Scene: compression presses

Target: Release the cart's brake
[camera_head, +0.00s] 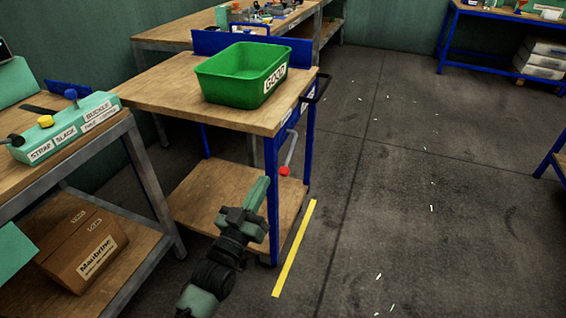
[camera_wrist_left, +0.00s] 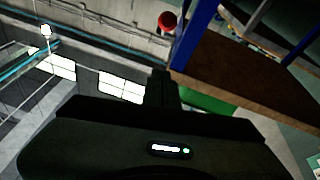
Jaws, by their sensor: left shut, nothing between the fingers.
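The cart (camera_head: 150,88) has a wooden top, blue legs and a lower wooden shelf. A grey brake lever with a red knob (camera_head: 285,171) sticks out by its near right leg. The red knob also shows in the left wrist view (camera_wrist_left: 167,22), beyond the fingers and beside a blue leg. My left gripper (camera_head: 262,187) is low in front of the cart, just left of and below the knob in the head view. Its fingers (camera_wrist_left: 163,88) are shut and empty, apart from the knob in the wrist view. My right gripper is not in view.
A green bin (camera_head: 222,88) labelled GOOD stands on the cart. A yellow floor line (camera_head: 294,250) runs beside it. At the left is a workbench (camera_head: 92,145) with a button box (camera_head: 62,132) above a cardboard box (camera_head: 80,250).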

